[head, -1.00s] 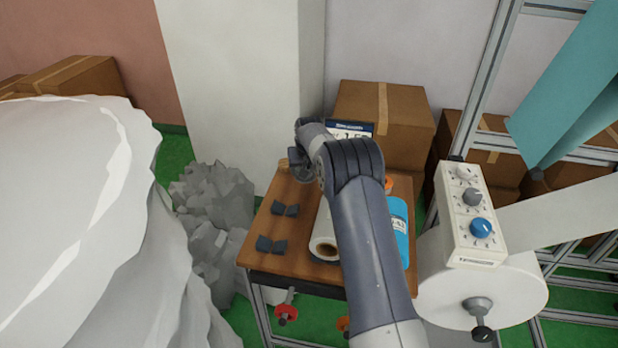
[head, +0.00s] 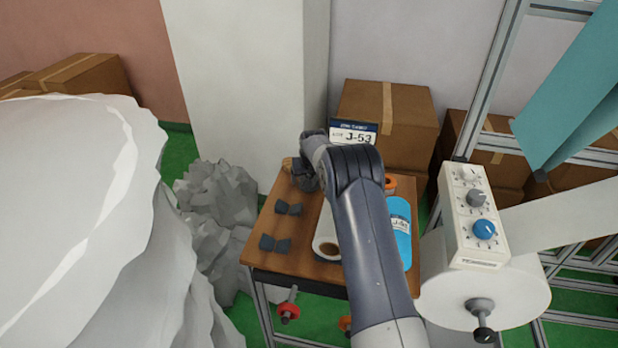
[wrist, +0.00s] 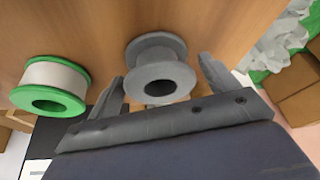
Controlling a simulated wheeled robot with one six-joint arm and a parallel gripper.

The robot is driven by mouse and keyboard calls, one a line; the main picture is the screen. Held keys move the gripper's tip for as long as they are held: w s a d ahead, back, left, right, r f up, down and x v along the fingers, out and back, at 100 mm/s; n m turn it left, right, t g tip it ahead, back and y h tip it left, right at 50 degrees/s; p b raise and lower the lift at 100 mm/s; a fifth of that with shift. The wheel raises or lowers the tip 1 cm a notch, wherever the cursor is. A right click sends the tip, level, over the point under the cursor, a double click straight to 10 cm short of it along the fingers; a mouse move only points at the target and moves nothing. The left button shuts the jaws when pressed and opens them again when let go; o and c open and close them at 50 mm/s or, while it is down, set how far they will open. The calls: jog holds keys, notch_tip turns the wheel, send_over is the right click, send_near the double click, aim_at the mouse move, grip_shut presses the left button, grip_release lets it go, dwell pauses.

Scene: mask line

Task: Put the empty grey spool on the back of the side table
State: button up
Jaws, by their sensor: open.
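The empty grey spool (wrist: 160,72) stands on the wooden top in the wrist view, its hollow core facing the camera. My gripper (wrist: 162,70) is open, with one finger on each side of the spool and a visible gap at each. In the head view my gripper (head: 305,178) is low over the back left of the side table (head: 262,225). The grey spool cannot be made out there, where my gripper and arm cover part of the table.
A green-flanged spool (wrist: 50,87) stands left of the grey one. A cardboard box (head: 395,110) stands behind.

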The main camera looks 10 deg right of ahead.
jog(key=b+v, duration=0.1)
jog(key=v, duration=1.1)
jog(key=shift+r, duration=0.15)
